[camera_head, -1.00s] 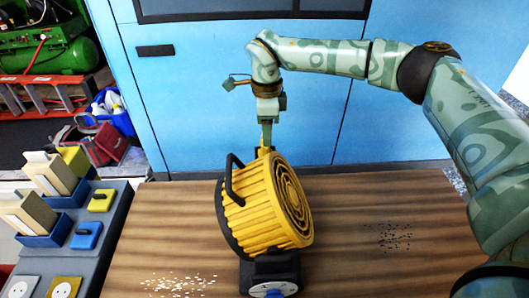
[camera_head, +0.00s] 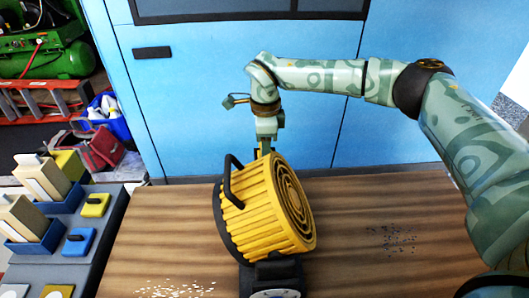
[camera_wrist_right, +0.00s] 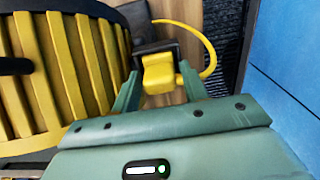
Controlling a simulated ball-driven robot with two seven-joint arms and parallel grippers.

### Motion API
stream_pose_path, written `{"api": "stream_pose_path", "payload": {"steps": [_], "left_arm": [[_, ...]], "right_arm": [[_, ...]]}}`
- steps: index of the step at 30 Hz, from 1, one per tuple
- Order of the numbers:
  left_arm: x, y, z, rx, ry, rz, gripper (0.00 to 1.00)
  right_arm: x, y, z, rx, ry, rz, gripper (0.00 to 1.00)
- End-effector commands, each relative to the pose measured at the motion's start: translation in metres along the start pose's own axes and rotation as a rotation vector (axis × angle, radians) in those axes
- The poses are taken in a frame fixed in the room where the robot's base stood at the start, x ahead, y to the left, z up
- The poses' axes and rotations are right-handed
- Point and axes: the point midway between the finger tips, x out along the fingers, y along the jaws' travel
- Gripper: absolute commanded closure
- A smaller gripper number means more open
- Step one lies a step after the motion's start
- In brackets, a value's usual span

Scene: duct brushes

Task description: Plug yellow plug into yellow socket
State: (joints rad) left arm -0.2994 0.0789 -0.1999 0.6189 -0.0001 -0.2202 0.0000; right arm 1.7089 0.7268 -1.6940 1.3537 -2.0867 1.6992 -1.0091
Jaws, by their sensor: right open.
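The yellow plug (camera_wrist_right: 158,72) shows in the right wrist view, with a yellow cable (camera_wrist_right: 211,55) looping to its right and a dark block against its far side. My right gripper (camera_wrist_right: 161,86) has its two fingers apart on either side of the plug. In the head view my right gripper (camera_head: 265,148) points down behind the yellow ribbed drum, which hides the plug there. A yellow-framed socket with a white face (camera_head: 57,291) lies at the bottom left, partly cut off by the frame edge. My left gripper is not in view.
The yellow drum (camera_head: 266,210) with a black handle and base stands mid-table. A grey panel (camera_head: 112,215) at left carries a yellow switch (camera_head: 95,205), a blue switch (camera_head: 78,241) and blue boxes. The wooden table (camera_head: 420,205) is largely clear at right. Blue cabinets stand behind.

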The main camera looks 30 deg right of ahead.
Motion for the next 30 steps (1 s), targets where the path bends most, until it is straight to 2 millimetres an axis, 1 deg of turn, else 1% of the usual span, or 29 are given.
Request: {"api": "stream_pose_path", "payload": {"steps": [3, 4, 7, 16, 20, 23, 27, 29, 30], "left_arm": [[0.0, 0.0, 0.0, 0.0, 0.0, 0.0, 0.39], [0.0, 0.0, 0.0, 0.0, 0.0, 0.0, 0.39], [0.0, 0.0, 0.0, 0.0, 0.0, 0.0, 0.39], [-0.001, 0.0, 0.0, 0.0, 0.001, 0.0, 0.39], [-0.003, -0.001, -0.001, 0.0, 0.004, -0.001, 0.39], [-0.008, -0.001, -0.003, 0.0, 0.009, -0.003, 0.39], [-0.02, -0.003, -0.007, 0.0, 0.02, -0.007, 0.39], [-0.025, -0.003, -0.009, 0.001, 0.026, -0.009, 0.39], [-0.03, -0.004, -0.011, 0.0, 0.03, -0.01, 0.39]], "right_arm": [[0.0, 0.0, 0.0, 0.0, 0.0, 0.0, 0.56], [0.0, 0.0, 0.0, 0.0, 0.0, 0.0, 0.59], [0.0, 0.0, 0.0, 0.0, 0.0, 0.0, 0.87], [-0.001, 0.0, 0.0, 0.0, 0.0, 0.0, 0.88], [-0.006, 0.0, 0.0, 0.0, 0.0, -0.001, 0.88], [-0.016, 0.0, 0.0, 0.0, -0.001, -0.003, 0.88], [-0.041, 0.0, 0.001, 0.0, -0.003, -0.006, 0.88], [-0.051, 0.01, 0.003, -0.004, -0.003, -0.005, 0.88], [-0.059, 0.017, 0.004, -0.003, -0.002, -0.005, 0.88]]}}
